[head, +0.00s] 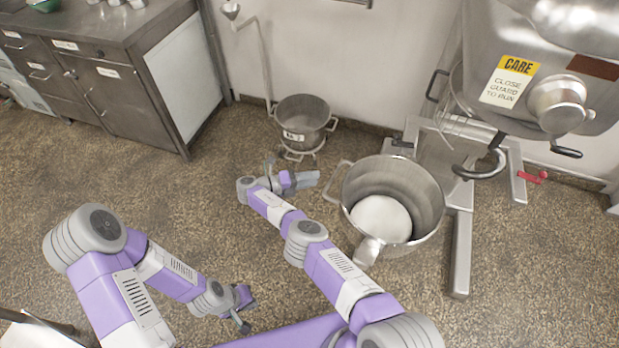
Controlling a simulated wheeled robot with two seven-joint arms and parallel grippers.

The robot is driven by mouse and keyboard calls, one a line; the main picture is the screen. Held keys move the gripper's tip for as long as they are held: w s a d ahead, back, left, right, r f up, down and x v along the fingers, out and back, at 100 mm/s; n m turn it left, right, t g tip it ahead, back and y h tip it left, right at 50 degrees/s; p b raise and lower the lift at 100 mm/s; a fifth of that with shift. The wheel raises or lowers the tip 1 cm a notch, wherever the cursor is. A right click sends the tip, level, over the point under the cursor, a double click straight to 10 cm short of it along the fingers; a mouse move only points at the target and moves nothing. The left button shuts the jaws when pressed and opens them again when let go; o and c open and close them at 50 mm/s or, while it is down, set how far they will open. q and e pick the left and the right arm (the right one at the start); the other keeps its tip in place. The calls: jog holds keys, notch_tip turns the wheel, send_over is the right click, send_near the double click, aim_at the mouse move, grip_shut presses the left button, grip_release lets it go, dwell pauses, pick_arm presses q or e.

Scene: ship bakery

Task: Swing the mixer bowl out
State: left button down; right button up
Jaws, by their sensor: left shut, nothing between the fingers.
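The mixer bowl (426,205) is a large steel bowl with pale contents in its bottom. It sits to the left of the dough hook (484,168) and the mixer head (530,75), not under them. A loop handle (334,182) sticks out on its left side. My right gripper (306,180) is just left of that handle, apart from it as far as I can see. How far its fingers are parted is too small to tell. My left gripper (247,312) is low in the picture, shut and empty, away from the bowl.
A smaller steel pot (303,118) stands on a low wheeled base by the back wall. A steel counter with drawers (125,100) is at the upper left. The mixer's base leg (461,250) runs along the floor right of the bowl. Floor at left centre is clear.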

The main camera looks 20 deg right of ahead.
jog(key=shift+a, duration=0.25)
